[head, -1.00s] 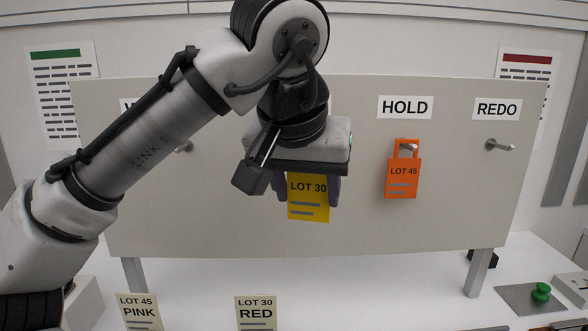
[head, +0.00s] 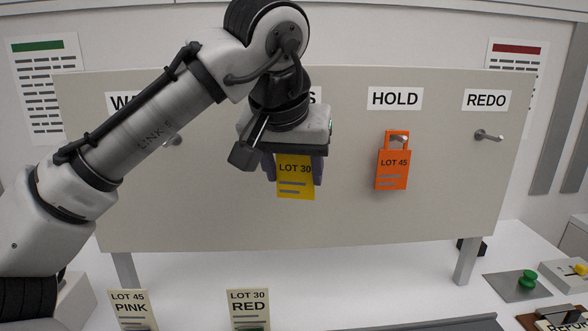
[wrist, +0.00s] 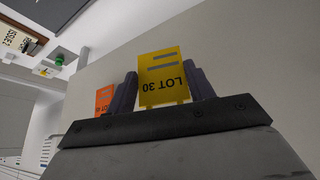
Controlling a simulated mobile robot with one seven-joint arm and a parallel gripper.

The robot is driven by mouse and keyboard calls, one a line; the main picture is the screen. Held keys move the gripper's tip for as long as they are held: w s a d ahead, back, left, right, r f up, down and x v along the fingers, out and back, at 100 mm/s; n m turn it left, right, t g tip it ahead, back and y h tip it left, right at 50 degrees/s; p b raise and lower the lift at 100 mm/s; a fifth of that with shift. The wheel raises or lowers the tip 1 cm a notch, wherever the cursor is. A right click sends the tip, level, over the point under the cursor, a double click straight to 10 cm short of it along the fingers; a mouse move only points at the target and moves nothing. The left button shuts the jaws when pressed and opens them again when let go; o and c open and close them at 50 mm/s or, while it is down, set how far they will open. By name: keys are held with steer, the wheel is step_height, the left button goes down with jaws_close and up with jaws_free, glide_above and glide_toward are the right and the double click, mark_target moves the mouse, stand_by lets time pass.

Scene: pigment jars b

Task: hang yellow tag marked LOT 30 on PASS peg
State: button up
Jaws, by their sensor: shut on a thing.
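The yellow tag marked LOT 30 (head: 296,189) is held upright in front of the board, its lettering facing the head camera. My gripper (head: 293,171) points down and is shut on the tag's upper part, a dark finger at each side. In the wrist view the yellow tag (wrist: 163,75) appears upside down between the fingers. The PASS sign (head: 313,97) is mostly behind my gripper, with only its last letter showing. The PASS peg is hidden behind my gripper. I cannot tell the gap between tag and board.
An orange LOT 45 tag (head: 393,172) hangs on the HOLD peg, right of my gripper. The REDO peg (head: 488,135) is bare. Another peg (head: 174,141) shows partly behind my arm at left. Cards marked PINK (head: 131,308) and RED (head: 248,308) stand below the board.

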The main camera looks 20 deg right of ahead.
steer(key=shift+w+d+f+p, duration=0.2)
steer(key=shift+w+p, duration=0.05)
steer(key=shift+w, duration=0.7)
steer(key=shift+w+d+f+p, duration=0.15)
steer(key=shift+w+d+p, duration=0.05)
steer(key=shift+w, duration=0.75)
steer(key=shift+w+d+f+p, duration=0.2)
steer(key=shift+w+p, duration=0.05)
steer(key=shift+w, duration=0.7)
steer(key=o, duration=1.3)
